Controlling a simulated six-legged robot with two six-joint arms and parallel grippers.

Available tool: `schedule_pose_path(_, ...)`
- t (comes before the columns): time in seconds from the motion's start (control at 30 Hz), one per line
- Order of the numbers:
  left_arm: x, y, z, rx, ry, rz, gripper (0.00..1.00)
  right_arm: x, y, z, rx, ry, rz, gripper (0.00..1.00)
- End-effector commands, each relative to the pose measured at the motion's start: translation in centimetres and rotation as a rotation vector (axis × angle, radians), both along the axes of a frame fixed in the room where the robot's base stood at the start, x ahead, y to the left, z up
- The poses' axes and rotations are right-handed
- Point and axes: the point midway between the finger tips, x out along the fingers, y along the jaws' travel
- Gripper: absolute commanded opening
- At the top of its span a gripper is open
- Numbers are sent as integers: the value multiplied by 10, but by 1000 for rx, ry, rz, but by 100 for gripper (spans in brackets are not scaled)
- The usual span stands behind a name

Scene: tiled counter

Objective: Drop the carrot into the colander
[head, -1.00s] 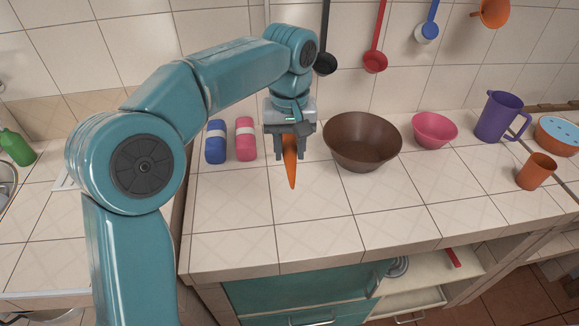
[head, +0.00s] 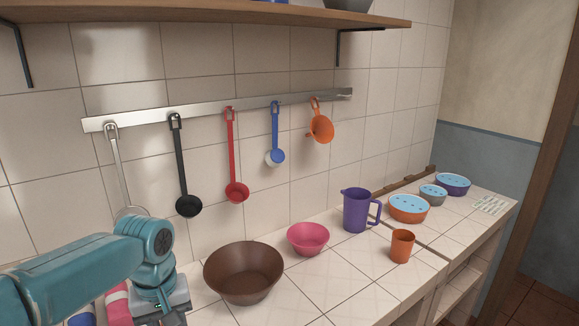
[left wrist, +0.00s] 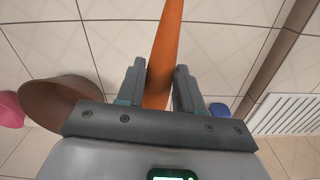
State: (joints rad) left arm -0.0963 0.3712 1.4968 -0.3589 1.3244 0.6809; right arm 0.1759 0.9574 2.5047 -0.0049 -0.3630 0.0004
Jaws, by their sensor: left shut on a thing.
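My left gripper (left wrist: 160,70) is shut on the orange carrot (left wrist: 168,35) in the left wrist view, with the carrot pointing out past the fingers. In the head view only the upper part of that gripper shows at the bottom left edge, and the carrot is out of frame. The brown bowl (head: 243,272) stands on the counter just right of my left gripper; it also shows in the left wrist view (left wrist: 58,98). I cannot pick out a colander with certainty; no holes show in the brown bowl. My right gripper is not in view.
Right of the brown bowl stand a pink bowl (head: 308,239), a purple jug (head: 356,211) and an orange cup (head: 401,246). Blue-topped containers, orange (head: 408,214), grey (head: 433,198) and purple (head: 453,185), stand further right. Ladles and an orange funnel (head: 320,127) hang from a rail (head: 210,109).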

Motion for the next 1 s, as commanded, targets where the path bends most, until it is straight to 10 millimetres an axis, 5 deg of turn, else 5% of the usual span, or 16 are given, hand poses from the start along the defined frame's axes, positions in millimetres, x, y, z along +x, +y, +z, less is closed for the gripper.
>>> schedule_pose_path(0.2, -24, -22, -92, 0, 9, -255, 4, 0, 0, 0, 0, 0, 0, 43)
schedule_pose_path(0.37, -27, -40, -129, -1, 4, -444, 4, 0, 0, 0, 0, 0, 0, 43)
schedule_pose_path(0.77, -16, -42, -126, 1, -1, -489, 4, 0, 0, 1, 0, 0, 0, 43)
schedule_pose_path(1.0, -16, -42, -87, 1, -1, -488, 4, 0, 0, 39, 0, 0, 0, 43)
